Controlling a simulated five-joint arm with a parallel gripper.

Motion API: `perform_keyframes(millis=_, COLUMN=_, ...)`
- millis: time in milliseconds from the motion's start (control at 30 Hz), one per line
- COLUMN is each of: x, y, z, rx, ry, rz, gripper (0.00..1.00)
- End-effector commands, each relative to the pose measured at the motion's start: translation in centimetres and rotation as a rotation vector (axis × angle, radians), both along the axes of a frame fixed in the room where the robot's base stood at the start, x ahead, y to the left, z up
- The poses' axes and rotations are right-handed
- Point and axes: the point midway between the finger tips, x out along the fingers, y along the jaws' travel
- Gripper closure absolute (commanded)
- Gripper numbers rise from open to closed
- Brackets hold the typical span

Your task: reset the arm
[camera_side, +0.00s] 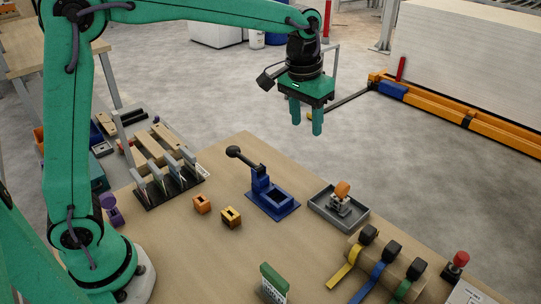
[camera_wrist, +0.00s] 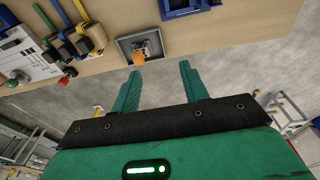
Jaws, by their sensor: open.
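My green arm reaches across from the left in the side view. My gripper (camera_side: 306,118) hangs above the far side of the wooden table (camera_side: 300,262), well clear of it. Its two green fingers point down and stand apart, with nothing between them. In the wrist view my gripper (camera_wrist: 160,82) is also open and empty. Beyond its fingertips lies the grey tray (camera_wrist: 125,46) with an orange-topped piece (camera_wrist: 140,54) in it.
On the table are a blue lever fixture (camera_side: 272,201), a yellow block (camera_side: 231,217), an orange block (camera_side: 202,204), a slotted rack (camera_side: 168,190), the grey tray (camera_side: 322,203) and a red button (camera_side: 460,259). Strap dispensers (camera_side: 385,268) stand at the front right. Air around my gripper is clear.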

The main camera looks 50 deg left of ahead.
Motion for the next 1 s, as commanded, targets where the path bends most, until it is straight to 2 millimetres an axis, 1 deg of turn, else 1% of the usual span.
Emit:
perform_keyframes(millis=33, x=-0.9, y=0.7, z=0.7, rx=-0.002, ry=-0.016, rz=0.002, gripper=0.56)
perform_keyframes(millis=200, x=-3.8, y=2.5, z=2.2, rx=-0.007, ry=-0.063, rz=0.002, gripper=0.56)
perform_keyframes(millis=500, x=-9.3, y=5.4, z=3.7, rx=-0.01, ry=-0.145, rz=0.005, gripper=0.56)
perform_keyframes(millis=733, x=-13.5, y=7.2, z=3.8, rx=-0.006, ry=-0.209, rz=0.005, gripper=0.56)
perform_keyframes(millis=1000, x=-18.3, y=8.9, z=2.8, rx=0.004, ry=-0.284, rz=0.006, gripper=0.56)
